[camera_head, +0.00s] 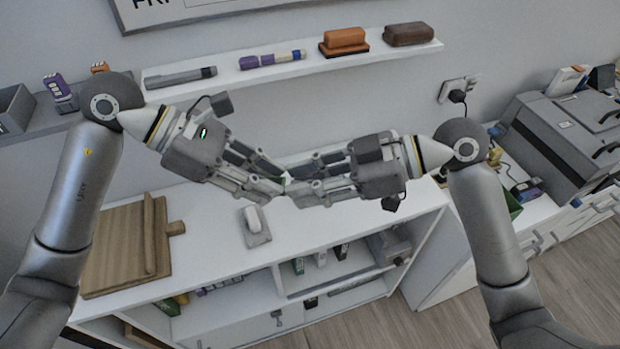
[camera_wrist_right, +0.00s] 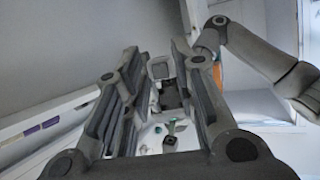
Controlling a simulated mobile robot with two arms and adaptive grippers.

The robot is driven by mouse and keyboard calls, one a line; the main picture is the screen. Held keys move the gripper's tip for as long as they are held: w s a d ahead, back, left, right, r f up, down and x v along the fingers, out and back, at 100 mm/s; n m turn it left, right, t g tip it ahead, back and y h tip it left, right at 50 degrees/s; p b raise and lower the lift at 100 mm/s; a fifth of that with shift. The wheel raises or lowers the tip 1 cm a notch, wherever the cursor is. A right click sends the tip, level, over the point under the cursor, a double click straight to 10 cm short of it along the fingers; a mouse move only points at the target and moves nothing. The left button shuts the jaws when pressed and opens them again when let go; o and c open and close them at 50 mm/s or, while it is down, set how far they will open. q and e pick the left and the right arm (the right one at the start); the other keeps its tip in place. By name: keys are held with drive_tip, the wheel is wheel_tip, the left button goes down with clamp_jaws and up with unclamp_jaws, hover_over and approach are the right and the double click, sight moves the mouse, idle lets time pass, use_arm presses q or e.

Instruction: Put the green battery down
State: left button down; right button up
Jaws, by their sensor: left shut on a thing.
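My left gripper (camera_head: 282,177) reaches in from the left above the white desk. It is shut on the green battery, and only a small green bit shows at its fingertips. My right gripper (camera_head: 290,180) comes from the right, its fingertips overlapping the left ones in the head view. In the right wrist view its two fingers (camera_wrist_right: 157,55) stand apart, so it is open. I cannot tell whether the fingers of the two grippers touch. Most of the battery is hidden by the fingers.
The white desk top (camera_head: 205,215) lies below, with a wooden board (camera_head: 118,250) on the left and a grey-and-white item (camera_head: 256,227) in the middle. Small items stand on the lower shelf. A wall shelf (camera_head: 225,75) holds markers and erasers; a printer (camera_head: 580,135) stands right.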

drive_tip(key=shift+c, duration=1.1)
use_arm(q)
drive_tip(key=c, duration=1.1)
unclamp_jaws()
drive_tip(key=shift+c, duration=0.2)
use_arm(e)
drive_tip(key=shift+c, duration=0.8)
